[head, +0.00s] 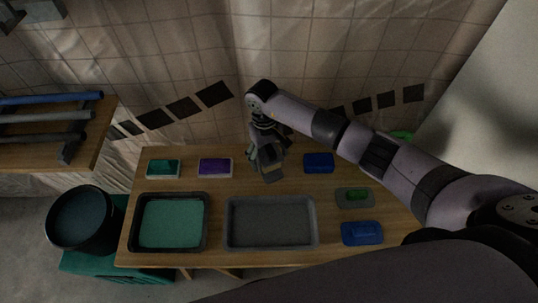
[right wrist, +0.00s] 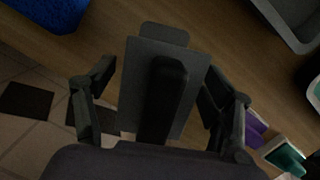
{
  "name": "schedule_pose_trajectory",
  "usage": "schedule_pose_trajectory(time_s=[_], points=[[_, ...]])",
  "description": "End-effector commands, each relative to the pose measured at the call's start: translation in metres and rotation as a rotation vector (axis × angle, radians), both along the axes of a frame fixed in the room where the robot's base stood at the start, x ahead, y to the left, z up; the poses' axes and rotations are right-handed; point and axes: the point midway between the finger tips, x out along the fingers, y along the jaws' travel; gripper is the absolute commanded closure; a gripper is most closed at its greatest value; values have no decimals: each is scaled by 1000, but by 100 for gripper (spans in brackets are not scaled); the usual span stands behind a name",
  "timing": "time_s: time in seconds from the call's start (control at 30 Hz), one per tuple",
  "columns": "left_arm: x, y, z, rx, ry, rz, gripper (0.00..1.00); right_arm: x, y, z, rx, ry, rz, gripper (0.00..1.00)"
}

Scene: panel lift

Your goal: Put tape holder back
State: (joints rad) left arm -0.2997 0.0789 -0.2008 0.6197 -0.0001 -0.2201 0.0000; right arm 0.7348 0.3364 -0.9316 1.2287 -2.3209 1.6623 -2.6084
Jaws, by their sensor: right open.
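My right gripper (head: 266,158) is low over the back middle of the wooden table. It is open. Its two fingers (right wrist: 160,100) stand on either side of a grey flat plate with a dark raised handle, and they look apart from it. This plate (right wrist: 133,80) also shows under the gripper in the head view (head: 273,176), partly hidden by the fingers. I cannot tell for sure whether it is the tape holder. My left gripper is not in view.
A purple box (head: 215,167) and a teal box (head: 164,168) lie left. A blue block (head: 319,162), a grey-green piece (head: 355,197) and another blue piece (head: 362,233) lie right. A teal-filled tray (head: 206,238) and a grey tray (head: 314,226) stand in front.

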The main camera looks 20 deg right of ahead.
Motion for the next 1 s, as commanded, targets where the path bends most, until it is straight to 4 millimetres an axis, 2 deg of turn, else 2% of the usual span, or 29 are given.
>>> schedule_pose_trajectory(time_s=[0.17, 0.27, 0.5, 0.7, 0.83, 1.0], points=[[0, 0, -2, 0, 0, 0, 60, 2, 0, 6, 0, -2, 0, 24], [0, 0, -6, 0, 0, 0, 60, 5, 0, 19, 1, -6, 1, 24], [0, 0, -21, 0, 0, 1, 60, 13, 1, 69, -1, -8, 0, 24], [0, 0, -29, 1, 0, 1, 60, 17, 3, 103, 0, -5, 1, 24], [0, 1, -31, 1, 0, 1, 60, 18, 3, 115, -1, -2, -1, 24], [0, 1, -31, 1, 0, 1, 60, 18, 3, 119, 0, 0, 0, 24]])
